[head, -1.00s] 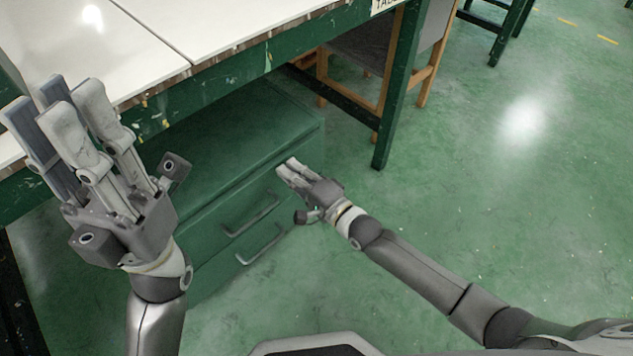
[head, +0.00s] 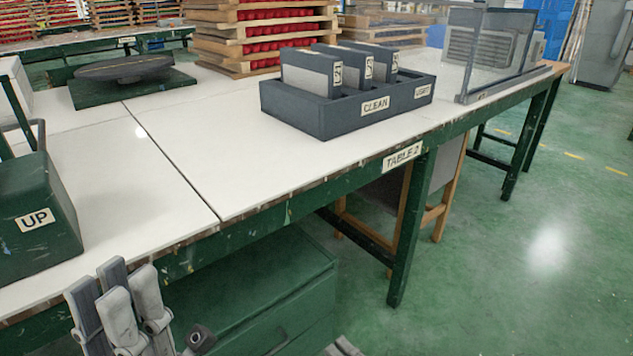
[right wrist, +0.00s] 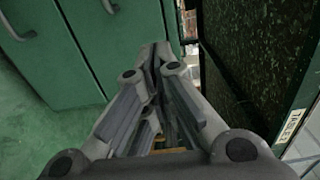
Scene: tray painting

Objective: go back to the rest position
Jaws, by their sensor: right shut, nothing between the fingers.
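My left gripper (head: 112,292) shows at the lower left of the head view, its grey fingers pointing up in front of the table's front edge. The fingers stand apart and hold nothing that I can see. Only a small grey tip of my right gripper (head: 345,347) shows at the bottom of the head view, beside the green drawer cabinet (head: 250,285). In the right wrist view my right gripper (right wrist: 158,55) has its fingers closed together at the tips, with nothing between them. The cabinet front (right wrist: 100,50) with its handles is at the left there.
The white table (head: 270,170) spans the head view, its sign reading TABLE 2. On it are a grey divided box (head: 330,120) labelled CLEAN, a green UP block (head: 35,205), a turntable (head: 125,70) and stacked trays (head: 255,40). Green floor (head: 500,270) is clear at right.

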